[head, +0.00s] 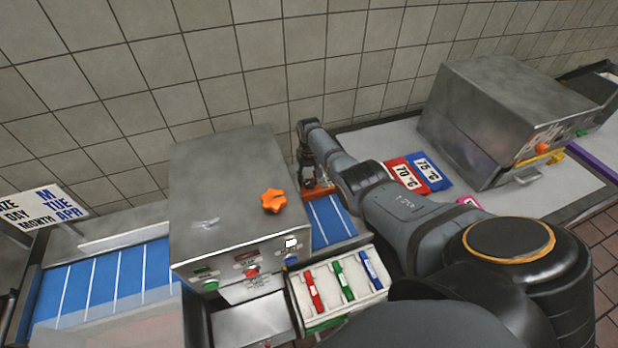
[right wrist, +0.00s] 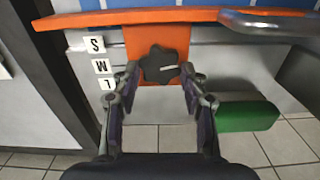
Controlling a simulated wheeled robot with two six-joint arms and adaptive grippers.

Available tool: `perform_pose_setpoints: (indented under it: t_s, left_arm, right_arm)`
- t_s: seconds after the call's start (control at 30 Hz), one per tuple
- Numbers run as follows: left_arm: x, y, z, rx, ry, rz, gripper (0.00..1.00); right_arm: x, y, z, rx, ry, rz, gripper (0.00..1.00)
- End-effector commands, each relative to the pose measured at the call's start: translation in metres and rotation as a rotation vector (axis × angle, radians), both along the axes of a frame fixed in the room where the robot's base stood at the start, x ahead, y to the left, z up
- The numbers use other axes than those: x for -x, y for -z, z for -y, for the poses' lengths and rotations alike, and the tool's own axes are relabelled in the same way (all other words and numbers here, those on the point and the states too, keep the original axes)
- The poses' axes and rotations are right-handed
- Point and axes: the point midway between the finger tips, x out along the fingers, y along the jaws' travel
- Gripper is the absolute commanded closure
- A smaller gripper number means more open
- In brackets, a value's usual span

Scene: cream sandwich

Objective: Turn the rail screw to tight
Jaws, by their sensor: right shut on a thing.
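The rail screw (right wrist: 160,64) is a dark, star-shaped knob with a short pale mark, on an orange plate below the orange rail (right wrist: 85,19). In the right wrist view my right gripper (right wrist: 160,77) has its fingertips at the left and right sides of the knob and is shut on it. In the head view the right gripper (head: 313,182) is small and dark, at the orange rail (head: 319,192) across the blue belt; the screw is hidden there. My left gripper is not in view.
White S, M and L labels (right wrist: 102,65) stand left of the screw, and a green block (right wrist: 247,116) at right. A steel machine (head: 225,165) with an orange knob (head: 274,200) stands left of my right arm. A tray (head: 327,311) holds red, green and blue pieces.

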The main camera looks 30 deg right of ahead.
Motion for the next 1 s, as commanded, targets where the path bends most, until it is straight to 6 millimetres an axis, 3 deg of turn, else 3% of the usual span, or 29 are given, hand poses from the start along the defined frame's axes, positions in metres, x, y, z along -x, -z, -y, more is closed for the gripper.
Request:
perform_pose_setpoints:
  t_s: [0.4,0.97,1.0]
  left_arm:
    - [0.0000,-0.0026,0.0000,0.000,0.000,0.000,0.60]
    - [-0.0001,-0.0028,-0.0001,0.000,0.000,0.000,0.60]
    - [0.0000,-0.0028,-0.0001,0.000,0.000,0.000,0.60]
  right_arm:
    - [-0.0001,-0.0010,0.0015,0.001,0.192,0.001,0.88]
    - [-0.0001,-0.0009,0.0016,0.001,0.224,0.002,0.88]
    - [-0.0001,-0.0009,0.0016,0.001,0.224,0.002,0.55]
